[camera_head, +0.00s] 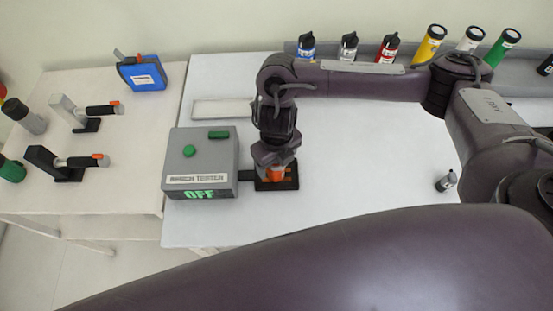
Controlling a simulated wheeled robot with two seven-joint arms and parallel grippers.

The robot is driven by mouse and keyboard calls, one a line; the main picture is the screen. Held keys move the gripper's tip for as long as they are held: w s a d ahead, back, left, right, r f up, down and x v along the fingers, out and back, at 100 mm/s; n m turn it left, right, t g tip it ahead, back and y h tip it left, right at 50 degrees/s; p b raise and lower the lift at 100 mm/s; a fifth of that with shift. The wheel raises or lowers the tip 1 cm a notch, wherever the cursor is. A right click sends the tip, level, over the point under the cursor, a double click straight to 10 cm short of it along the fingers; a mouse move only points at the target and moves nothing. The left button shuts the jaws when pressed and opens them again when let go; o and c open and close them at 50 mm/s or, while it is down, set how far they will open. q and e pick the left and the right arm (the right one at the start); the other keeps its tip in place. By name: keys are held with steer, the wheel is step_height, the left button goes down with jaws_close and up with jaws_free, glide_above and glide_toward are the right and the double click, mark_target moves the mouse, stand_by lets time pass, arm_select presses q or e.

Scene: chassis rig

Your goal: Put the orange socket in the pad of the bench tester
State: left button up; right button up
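The bench tester (201,155) is a grey box with a green button, and its display reads OFF in green. Its black pad (291,184) sits on the table just right of the box, joined to it by a short dark bar. The orange socket (275,174) shows at the pad, directly under my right gripper (274,168). The gripper points down and hides part of the socket and pad. I cannot tell whether its fingers are closed on the socket or whether the socket rests fully on the pad. My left gripper is not in view.
Several coloured bottles (389,48) stand along the back shelf. A small grey bottle (446,181) stands at the table's right. A side table at left holds black-handled tools (68,162) and a blue device (142,73).

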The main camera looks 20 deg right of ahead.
steer(key=shift+r, duration=0.5)
step_height(320, 180, up, 11)
steer(key=shift+r+p, duration=0.2)
steer(key=shift+p, duration=0.6)
